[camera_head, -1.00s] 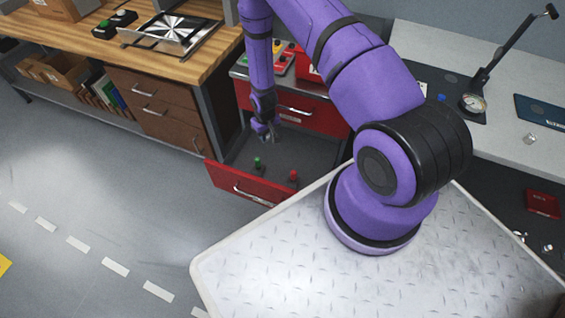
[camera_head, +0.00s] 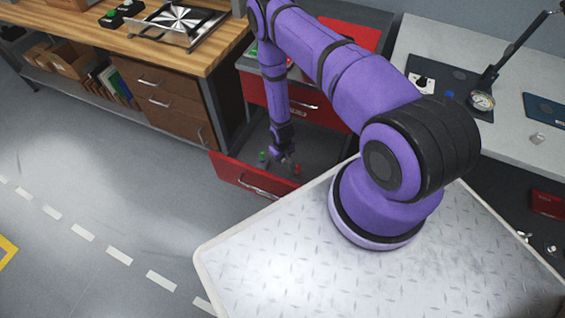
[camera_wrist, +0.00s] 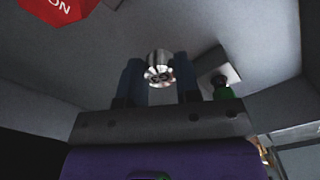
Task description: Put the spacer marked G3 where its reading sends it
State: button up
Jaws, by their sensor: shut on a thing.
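My gripper (camera_wrist: 160,80) is shut on a shiny metal spacer (camera_wrist: 159,66), held between its two dark fingers in the wrist view. A mark shows on its face but is too small to read surely. In the head view my gripper (camera_head: 283,158) is low inside an open red drawer (camera_head: 245,177); the spacer is too small to make out there. A green-based post (camera_head: 262,156) stands left of my gripper and a red one (camera_head: 297,168) right of it. The wrist view shows a green piece with a dark top (camera_wrist: 221,86) beside the right finger.
A dial gauge (camera_head: 482,101) on a stand, a blue book-like item (camera_head: 545,108) and a small metal part (camera_head: 537,138) are on the pale bench. A wooden bench (camera_head: 205,50) stands at left.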

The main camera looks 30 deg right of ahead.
aim_at(282, 166)
jog(key=shift+f, duration=1.9)
jog(key=shift+f, duration=0.15)
jog(key=o, duration=1)
notch_tip(282, 166, up, 12)
jog(key=shift+r, duration=0.2)
